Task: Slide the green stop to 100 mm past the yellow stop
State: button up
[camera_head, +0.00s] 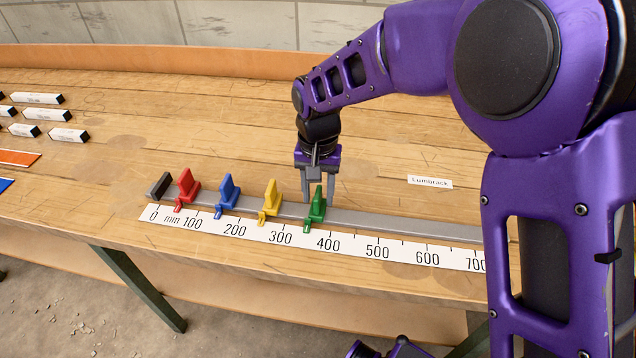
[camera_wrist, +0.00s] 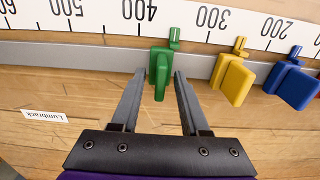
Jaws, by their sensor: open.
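The green stop (camera_head: 315,208) sits on the grey rail (camera_head: 400,224). In the wrist view the green stop (camera_wrist: 160,72) has its pointer about midway between the 300 and 400 marks. The yellow stop (camera_head: 271,200) is on its lower-number side; in the wrist view the yellow stop (camera_wrist: 232,80) points about midway between 200 and 300. My gripper (camera_head: 319,200) is open, with one finger on each side of the green stop. The wrist view shows my gripper (camera_wrist: 160,76) with a small gap at the right finger; contact at the left finger is unclear.
A blue stop (camera_head: 228,192) and a red stop (camera_head: 187,186) sit toward zero, before a dark end block (camera_head: 159,185). The white scale (camera_head: 355,247) runs along the rail's front. The rail beyond the green stop is clear. A "Lumbrack" label (camera_head: 430,182) lies behind it.

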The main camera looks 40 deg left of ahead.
aim_at(318, 193)
notch_tip(318, 193, up, 18)
jog(key=p, duration=0.2)
jog(key=shift+f, duration=0.25)
dwell(0.4)
